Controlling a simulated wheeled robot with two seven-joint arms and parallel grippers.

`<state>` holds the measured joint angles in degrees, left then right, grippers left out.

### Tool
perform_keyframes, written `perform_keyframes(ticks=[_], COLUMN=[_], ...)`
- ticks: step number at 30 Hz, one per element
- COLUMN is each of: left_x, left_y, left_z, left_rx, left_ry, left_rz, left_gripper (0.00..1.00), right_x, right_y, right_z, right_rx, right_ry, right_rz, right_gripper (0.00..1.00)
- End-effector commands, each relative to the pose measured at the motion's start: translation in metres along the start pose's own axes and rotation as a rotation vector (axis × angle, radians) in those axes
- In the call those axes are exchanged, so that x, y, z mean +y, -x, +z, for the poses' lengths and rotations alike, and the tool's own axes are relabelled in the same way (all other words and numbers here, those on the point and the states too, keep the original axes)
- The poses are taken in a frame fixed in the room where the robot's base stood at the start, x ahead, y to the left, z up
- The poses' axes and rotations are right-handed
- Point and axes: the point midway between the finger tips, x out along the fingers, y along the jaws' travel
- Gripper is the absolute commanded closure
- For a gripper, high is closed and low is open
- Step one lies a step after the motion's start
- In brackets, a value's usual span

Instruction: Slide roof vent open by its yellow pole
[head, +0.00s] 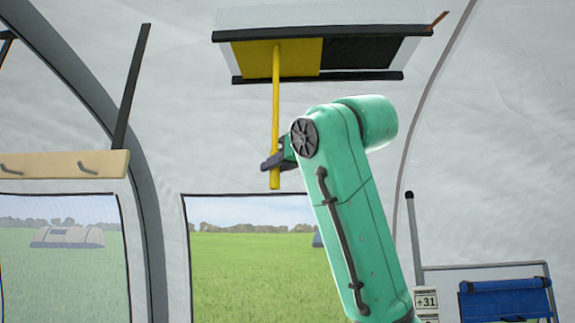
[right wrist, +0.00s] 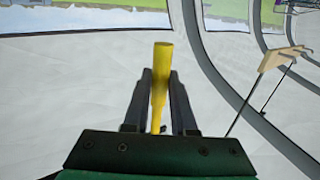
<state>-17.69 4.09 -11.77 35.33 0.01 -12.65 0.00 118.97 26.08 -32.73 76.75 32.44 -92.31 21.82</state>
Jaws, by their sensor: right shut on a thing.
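The yellow pole (head: 275,115) hangs down from the roof vent in the head view. The vent's yellow panel (head: 299,57) covers the left part of the frame between two black rails (head: 318,33), and a dark area (head: 358,53) shows to its right. My right gripper (head: 270,163) is shut on the pole near its lower end. In the right wrist view the pole (right wrist: 161,75) stands between the two dark fingers (right wrist: 160,100). My left gripper is not in view.
A wooden rail with hooks (head: 62,164) is at the left. A window (head: 240,250) shows grass behind my right arm. A blue folding chair (head: 505,300) stands at the lower right. The space around the pole looks free.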

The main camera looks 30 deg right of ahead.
Motion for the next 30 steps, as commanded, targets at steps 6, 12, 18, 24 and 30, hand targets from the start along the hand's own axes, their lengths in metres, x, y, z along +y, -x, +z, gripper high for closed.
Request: perform_keyframes(ticks=[6, 12, 18, 24, 30], left_x=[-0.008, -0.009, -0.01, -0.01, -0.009], left_y=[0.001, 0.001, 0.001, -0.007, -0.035], left_z=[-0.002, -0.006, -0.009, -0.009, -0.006], left_rx=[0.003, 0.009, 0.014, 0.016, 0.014], left_ry=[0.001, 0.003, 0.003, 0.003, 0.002], left_rz=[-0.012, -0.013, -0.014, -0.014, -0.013], left_gripper=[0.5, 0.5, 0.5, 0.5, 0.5], right_x=[-0.002, -0.002, -0.002, -0.002, -0.003], right_y=[-0.002, -0.002, -0.001, 0.01, 0.062], right_z=[0.0, 0.0, 0.0, 0.002, 0.006], right_rx=[-0.001, 0.0, 0.001, 0.005, 0.006], right_ry=[0.0, 0.001, 0.001, 0.001, 0.001], right_rz=[-0.003, -0.004, -0.004, -0.005, -0.006], right_gripper=[1.0, 0.45, 0.45, 0.45, 0.45])
